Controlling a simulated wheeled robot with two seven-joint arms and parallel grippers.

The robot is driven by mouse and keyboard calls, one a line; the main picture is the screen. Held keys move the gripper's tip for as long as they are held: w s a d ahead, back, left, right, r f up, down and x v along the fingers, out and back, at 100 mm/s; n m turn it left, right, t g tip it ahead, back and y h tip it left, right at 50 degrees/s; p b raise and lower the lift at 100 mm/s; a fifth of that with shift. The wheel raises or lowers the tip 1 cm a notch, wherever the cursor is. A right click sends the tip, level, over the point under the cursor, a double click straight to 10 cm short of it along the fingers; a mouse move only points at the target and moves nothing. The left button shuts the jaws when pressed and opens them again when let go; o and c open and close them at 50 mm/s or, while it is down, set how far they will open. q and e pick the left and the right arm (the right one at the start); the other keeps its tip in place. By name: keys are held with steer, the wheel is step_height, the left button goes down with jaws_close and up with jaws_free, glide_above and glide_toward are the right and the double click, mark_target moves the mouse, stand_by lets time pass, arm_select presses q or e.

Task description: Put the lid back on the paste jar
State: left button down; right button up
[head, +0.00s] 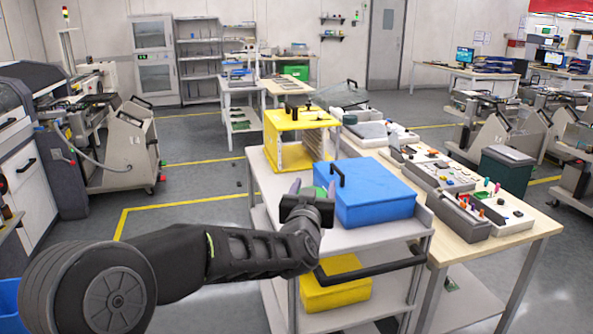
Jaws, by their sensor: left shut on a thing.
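My left gripper (312,190) is over the near left part of the trolley top, just left of the blue box. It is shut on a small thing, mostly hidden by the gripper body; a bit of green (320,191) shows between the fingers. I cannot tell whether this is the paste jar, its lid or both. No other jar or lid can be made out. My right gripper is out of view.
The blue box (372,200) with a black handle stands close to the gripper on the grey trolley (345,240). A yellow rack (270,140) stands behind. A wooden table (520,228) with trays adjoins on the right. A yellow bin (335,292) sits on the lower shelf.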

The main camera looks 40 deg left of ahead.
arm_select(q)
steer(key=s+d+f+m+t+h, duration=0.1)
steer(key=d+f+m+h, duration=0.4)
steer(key=d+f, duration=1.6)
steer(key=f+h, duration=0.1)
steer(key=h, duration=0.1)
steer(key=shift+d+f+t+h, duration=0.15)
steer(key=shift+f+t+h, duration=0.15)
